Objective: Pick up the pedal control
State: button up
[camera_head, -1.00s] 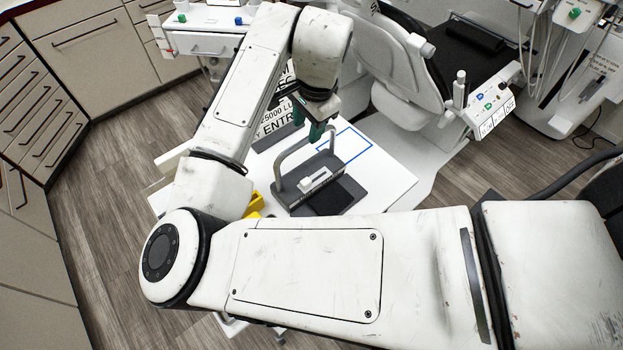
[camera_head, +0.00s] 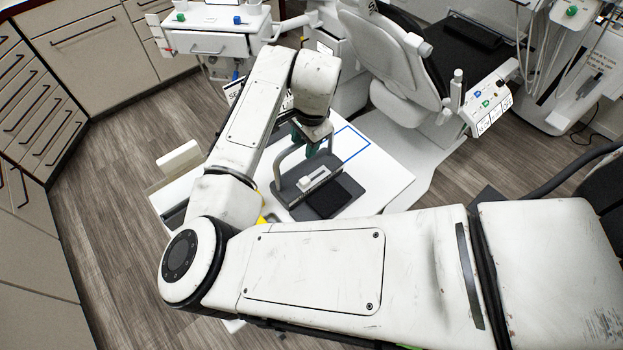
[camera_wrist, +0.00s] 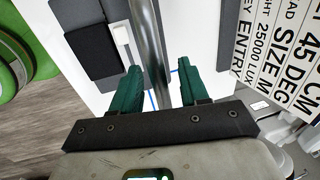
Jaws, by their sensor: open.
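The pedal control (camera_head: 292,192) stands on a white tabletop (camera_head: 385,180). It has a grey base, a black pad, a white block and an arched metal handle. My gripper (camera_head: 318,146) is over the handle's far part in the head view, partly covering it. In the wrist view, my gripper (camera_wrist: 158,82) has its two green fingers apart, with the metal handle (camera_wrist: 150,45) of the pedal control running up between them. The handle looks closer to the left finger. I cannot tell whether they touch.
A blue rectangle outline (camera_head: 366,137) marks the tabletop beside the pedal control. A sign with printed text (camera_wrist: 275,60) is at right in the wrist view. A yellow object (camera_head: 262,217) is partly hidden by my arm. A dental chair (camera_head: 400,60) stands behind.

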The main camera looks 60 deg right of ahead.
jog(key=shift+f, duration=0.25)
dwell(0.4)
grip_shut()
dwell(1.3)
